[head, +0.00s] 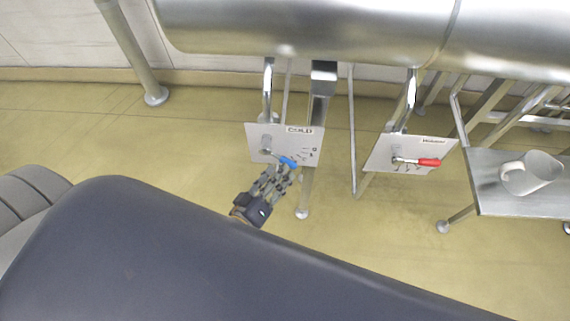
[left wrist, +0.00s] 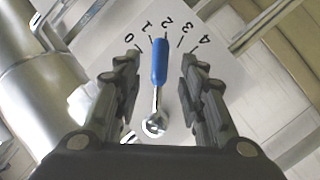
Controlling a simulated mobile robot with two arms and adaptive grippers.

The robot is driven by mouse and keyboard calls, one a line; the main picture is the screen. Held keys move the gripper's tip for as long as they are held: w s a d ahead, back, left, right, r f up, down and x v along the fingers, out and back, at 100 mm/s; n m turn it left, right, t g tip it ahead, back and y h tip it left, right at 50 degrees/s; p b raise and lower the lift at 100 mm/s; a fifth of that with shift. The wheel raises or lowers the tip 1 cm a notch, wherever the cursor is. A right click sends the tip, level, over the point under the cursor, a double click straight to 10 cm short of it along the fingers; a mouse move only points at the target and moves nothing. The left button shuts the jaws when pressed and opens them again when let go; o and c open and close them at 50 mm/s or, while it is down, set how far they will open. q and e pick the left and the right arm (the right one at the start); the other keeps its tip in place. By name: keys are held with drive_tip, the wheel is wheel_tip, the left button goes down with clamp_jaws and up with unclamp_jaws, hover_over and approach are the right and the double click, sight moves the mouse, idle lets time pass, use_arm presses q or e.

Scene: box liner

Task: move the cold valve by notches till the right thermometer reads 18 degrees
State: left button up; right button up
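The cold valve has a blue lever handle (head: 288,162) on a grey plate (head: 257,133) marked COLD, under the big metal pipe. In the left wrist view the blue handle (left wrist: 159,62) points at the 2 on a scale of 0 to 4 on the plate (left wrist: 222,62). My left gripper (head: 281,172) is at this handle. In the left wrist view its fingers (left wrist: 160,60) are open, one on each side of the handle, with a visible gap on both sides. My right gripper is not in view. No thermometer shows in either view.
A second plate (head: 385,150) with a red lever handle (head: 429,162) hangs to the right. The large steel pipe (head: 330,25) runs above the plates. Metal legs stand behind them.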

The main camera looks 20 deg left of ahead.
use_arm(q)
drive_tip(key=v, duration=0.6)
idle(0.4)
drive_tip(key=s+f+m+g, duration=0.2)
drive_tip(key=f, duration=0.6)
drive_tip(key=s+f+m+g, duration=0.1)
drive_tip(key=s+f+g, duration=0.15)
drive_tip(key=f, duration=0.65)
drive_tip(key=s+a+f+m+g+y, duration=0.1)
drive_tip(key=s+a+f+m+g, duration=0.1)
drive_tip(key=s+f, duration=0.5)
drive_tip(key=s+a+f+m+g+y, duration=0.1)
drive_tip(key=s+a+f+m+g, duration=0.1)
drive_tip(key=s+f+g, duration=0.3)
drive_tip(key=s+a+f+m+g, duration=0.2)
drive_tip(key=s+f+g, duration=0.1)
drive_tip(key=s+f, duration=0.6)
drive_tip(key=shift+a+f+y, duration=0.35)
drive_tip(key=shift+f+y, duration=0.05)
drive_tip(key=shift+f, duration=0.25)
drive_tip(key=shift+o, duration=0.2)
